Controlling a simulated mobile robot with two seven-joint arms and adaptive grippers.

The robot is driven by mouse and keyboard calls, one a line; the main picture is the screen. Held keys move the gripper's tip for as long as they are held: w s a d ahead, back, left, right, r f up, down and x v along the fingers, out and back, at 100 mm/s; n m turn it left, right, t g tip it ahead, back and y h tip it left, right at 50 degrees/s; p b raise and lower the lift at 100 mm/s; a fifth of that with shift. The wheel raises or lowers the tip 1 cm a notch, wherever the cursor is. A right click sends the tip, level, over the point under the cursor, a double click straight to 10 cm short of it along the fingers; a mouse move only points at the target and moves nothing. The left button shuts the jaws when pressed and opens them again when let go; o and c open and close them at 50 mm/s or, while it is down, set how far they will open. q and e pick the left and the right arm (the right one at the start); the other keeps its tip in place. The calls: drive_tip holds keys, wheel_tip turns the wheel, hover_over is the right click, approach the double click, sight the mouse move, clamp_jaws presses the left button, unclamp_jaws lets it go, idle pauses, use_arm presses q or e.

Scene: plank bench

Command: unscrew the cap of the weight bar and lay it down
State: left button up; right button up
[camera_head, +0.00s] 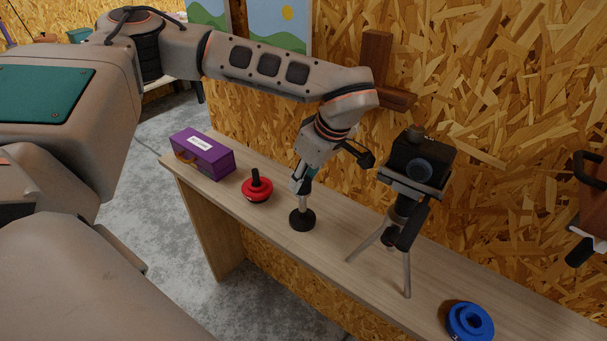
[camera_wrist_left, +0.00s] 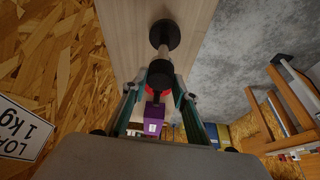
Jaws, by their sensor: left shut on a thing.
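The weight bar (camera_head: 303,203) stands upright on the bench, a silver rod on a round black base (camera_head: 302,220). My left gripper (camera_head: 303,184) is above it, pointing down, at the rod's upper end. In the left wrist view, my left gripper (camera_wrist_left: 159,82) is shut on the black cap (camera_wrist_left: 160,72). The silver rod (camera_wrist_left: 164,51) and black base (camera_wrist_left: 165,34) line up beyond the cap. I cannot tell whether the cap is still threaded on the rod. In the head view the fingers hide the cap. My right gripper is not in view.
A red disc (camera_head: 257,193) with a black post and a purple box (camera_head: 203,155) are left of the bar. A black camera (camera_head: 418,163) on a tripod stands close on the right. A blue disc (camera_head: 470,322) lies further right. A chipboard wall (camera_head: 500,120) backs the bench (camera_head: 330,250).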

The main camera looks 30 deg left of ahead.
use_arm(q)
drive_tip(key=shift+f, duration=0.1)
drive_tip(key=o, duration=1.3)
wheel_tip(320, 180, up, 10)
drive_tip(key=shift+r, duration=0.1)
